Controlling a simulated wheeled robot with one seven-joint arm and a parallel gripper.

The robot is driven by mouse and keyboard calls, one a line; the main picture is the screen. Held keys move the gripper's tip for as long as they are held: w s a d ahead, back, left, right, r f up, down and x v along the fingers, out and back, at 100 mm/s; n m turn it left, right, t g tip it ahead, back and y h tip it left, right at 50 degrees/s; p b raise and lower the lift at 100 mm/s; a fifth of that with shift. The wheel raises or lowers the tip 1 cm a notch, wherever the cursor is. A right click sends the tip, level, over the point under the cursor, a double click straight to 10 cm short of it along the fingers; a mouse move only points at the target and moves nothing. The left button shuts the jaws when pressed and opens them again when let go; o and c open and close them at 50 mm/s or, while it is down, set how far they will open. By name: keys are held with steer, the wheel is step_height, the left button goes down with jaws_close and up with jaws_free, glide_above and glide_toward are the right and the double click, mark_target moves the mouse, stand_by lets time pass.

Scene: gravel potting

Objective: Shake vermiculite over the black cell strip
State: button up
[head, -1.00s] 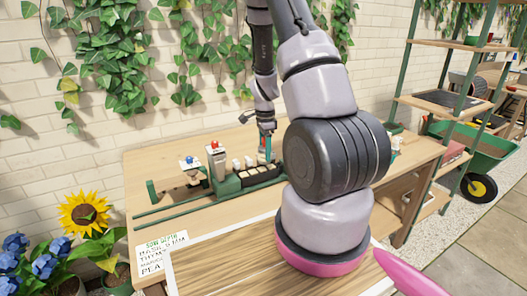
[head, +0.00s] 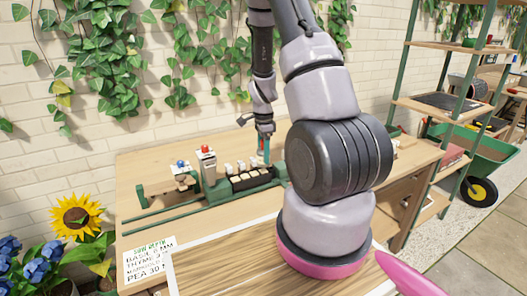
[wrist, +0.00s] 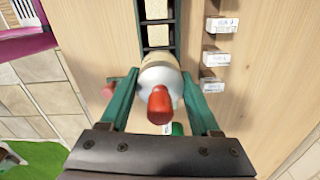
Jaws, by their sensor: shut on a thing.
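The black cell strip (head: 251,182) lies along a green rail on the bench, its cells showing pale fill. It also shows in the wrist view (wrist: 175,36), running up from between my fingers. My gripper (head: 265,158) is over the right part of the strip. In the wrist view, my gripper (wrist: 161,106) has its green fingers shut on a pale, round-topped shaker (wrist: 158,76) with a red knob. The shaker covers the near cells. Its lower end and any falling vermiculite are hidden. The head view barely shows it.
A post with a red ball (head: 208,166) and a blue-knobbed stand (head: 183,175) are left of the strip. White labels (wrist: 215,58) stand in a row behind it. A sowing card (head: 149,261) is at the bench front. Bare bench (wrist: 270,60) lies behind the labels.

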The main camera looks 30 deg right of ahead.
steer(key=shift+d, duration=0.6)
steer(key=shift+a, duration=1.25)
steer(key=shift+d, duration=1.25)
steer(key=shift+r, duration=0.1)
steer(key=shift+r, duration=2.45)
